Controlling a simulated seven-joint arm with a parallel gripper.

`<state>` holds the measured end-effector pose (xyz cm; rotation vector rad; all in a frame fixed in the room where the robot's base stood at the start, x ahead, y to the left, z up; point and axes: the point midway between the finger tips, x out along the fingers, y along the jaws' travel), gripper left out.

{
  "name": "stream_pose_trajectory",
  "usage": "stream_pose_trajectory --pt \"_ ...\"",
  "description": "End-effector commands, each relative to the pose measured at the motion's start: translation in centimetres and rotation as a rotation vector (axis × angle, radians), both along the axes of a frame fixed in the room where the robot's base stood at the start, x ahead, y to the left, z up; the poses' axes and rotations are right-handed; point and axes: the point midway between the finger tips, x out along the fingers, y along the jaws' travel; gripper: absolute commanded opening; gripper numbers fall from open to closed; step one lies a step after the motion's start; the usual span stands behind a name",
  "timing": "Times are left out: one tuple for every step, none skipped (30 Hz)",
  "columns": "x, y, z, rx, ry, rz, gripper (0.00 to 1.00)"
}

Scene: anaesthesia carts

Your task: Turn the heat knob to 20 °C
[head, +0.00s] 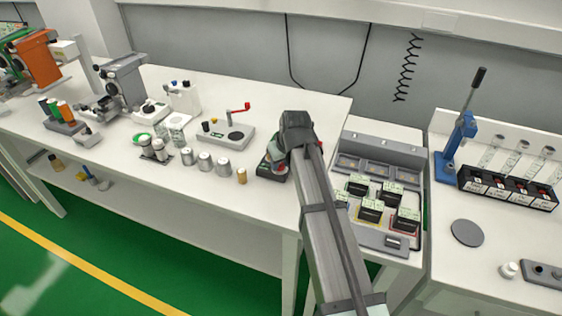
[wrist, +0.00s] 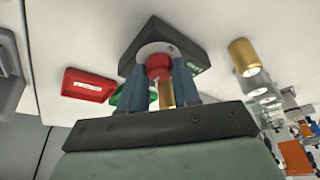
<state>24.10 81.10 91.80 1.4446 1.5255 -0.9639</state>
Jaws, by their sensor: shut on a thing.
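In the wrist view a red round knob (wrist: 158,66) sits on a pale round dial on a dark box-shaped unit (wrist: 160,32). My gripper (wrist: 165,76) has its two blue fingers on either side of the red knob and is shut on it. The knob's marks and its set temperature cannot be read. In the head view the dark unit (head: 266,170) stands near the front edge of the white table, and my arm and gripper (head: 283,158) partly cover it.
A brass cylinder (head: 241,175) stands just left of the unit, with several metal cylinders beyond it. A grey base with a red lever (head: 226,135) stands behind. A red tray (wrist: 88,84) shows in the wrist view. Right of my arm is a grey rack (head: 380,151) with several dark blocks.

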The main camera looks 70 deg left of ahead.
Motion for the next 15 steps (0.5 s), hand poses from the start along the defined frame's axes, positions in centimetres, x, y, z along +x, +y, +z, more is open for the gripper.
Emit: stream_pose_trajectory --pt "-0.05 -0.06 -0.05 -0.002 0.000 -0.016 0.01" --pt "-0.06 -0.05 -0.04 -0.002 0.000 -0.025 0.01" --pt "-0.06 -0.05 -0.04 -0.002 0.001 -0.035 0.01" --pt "-0.05 -0.05 -0.04 -0.002 0.000 -0.043 0.01" --pt "-0.05 -0.05 -0.04 -0.002 0.001 -0.049 0.01" --pt "-0.05 -0.05 -0.04 -0.002 0.000 -0.055 0.01" --pt "-0.05 -0.05 -0.04 -0.002 0.000 -0.060 0.01" --pt "-0.04 -0.04 -0.05 -0.003 0.000 -0.063 0.01" --pt "-0.04 -0.05 -0.05 -0.003 0.000 -0.067 0.01" --pt "-0.04 -0.05 -0.05 -0.003 0.000 -0.069 0.01" --pt "-0.04 -0.05 -0.05 -0.003 0.000 -0.070 0.01" --pt "-0.04 -0.04 -0.05 -0.002 0.000 -0.071 0.01" --pt "-0.04 -0.04 -0.05 -0.002 0.001 -0.072 0.01" --pt "-0.04 -0.04 -0.05 -0.002 0.001 -0.072 0.01" --pt "-0.04 -0.04 -0.05 -0.002 0.001 -0.072 0.01"
